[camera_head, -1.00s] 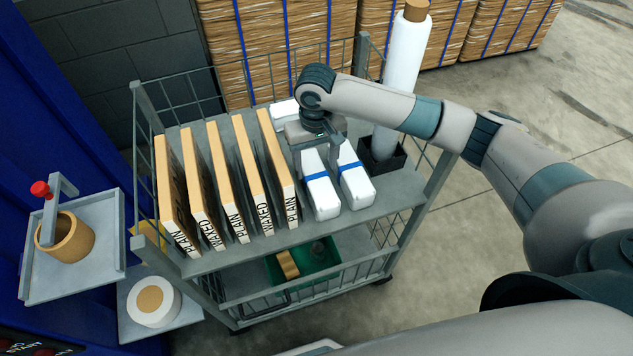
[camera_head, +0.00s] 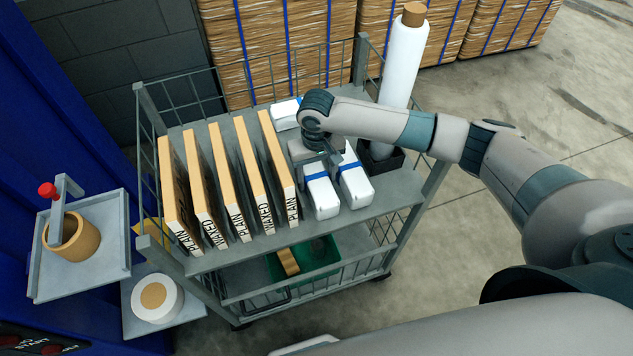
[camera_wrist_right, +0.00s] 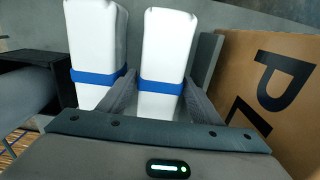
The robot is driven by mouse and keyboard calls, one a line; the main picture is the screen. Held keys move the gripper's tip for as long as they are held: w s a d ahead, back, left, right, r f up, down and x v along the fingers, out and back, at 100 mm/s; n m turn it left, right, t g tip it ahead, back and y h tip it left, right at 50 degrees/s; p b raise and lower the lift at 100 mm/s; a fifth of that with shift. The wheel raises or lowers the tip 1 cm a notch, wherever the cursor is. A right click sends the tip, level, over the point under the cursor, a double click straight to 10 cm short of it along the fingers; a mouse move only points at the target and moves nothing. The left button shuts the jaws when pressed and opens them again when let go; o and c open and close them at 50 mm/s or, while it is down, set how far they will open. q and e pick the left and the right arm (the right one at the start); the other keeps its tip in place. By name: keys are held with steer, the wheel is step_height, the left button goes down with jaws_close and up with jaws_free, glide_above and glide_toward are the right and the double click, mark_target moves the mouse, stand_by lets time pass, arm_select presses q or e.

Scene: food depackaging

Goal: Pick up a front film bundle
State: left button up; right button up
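Two white film bundles with blue bands stand side by side at the front of the cart's top shelf: the left one (camera_head: 322,197), beside the cardboard, and the right one (camera_head: 356,186). In the right wrist view the left one shows on the right (camera_wrist_right: 165,50) and the other on the left (camera_wrist_right: 95,45). My right gripper (camera_wrist_right: 162,85) points down with its fingers on either side of the bundle beside the cardboard, one in the gap between the bundles. It looks open; contact is unclear. Another white bundle (camera_head: 286,113) lies behind, partly hidden. My left gripper is out of view.
Several upright cardboard packs (camera_head: 230,190) stand close on the left. A tall white film roll (camera_head: 403,60) stands in a black holder (camera_head: 384,160) at the right. Wire sides and posts (camera_head: 360,60) edge the cart. A green bin (camera_head: 318,252) sits on the lower shelf.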

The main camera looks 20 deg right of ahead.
mark_target(316, 176)
steer(key=c, duration=0.7)
steer(key=shift+r, duration=0.15)
steer(key=shift+w+r+b, duration=0.1)
steer(key=shift+r+b, duration=0.25)
steer(key=shift+r, duration=0.15)
step_height(316, 176, up, 2)
steer(key=shift+r+b, duration=0.2)
steer(key=shift+b, duration=0.35)
steer(key=s+d+r+b, duration=0.2)
steer(key=s+r, duration=0.5)
steer(key=s, duration=0.4)
steer(key=shift+s+d+r, duration=0.15)
steer(key=shift+s+d, duration=0.05)
steer(key=shift+d, duration=0.35)
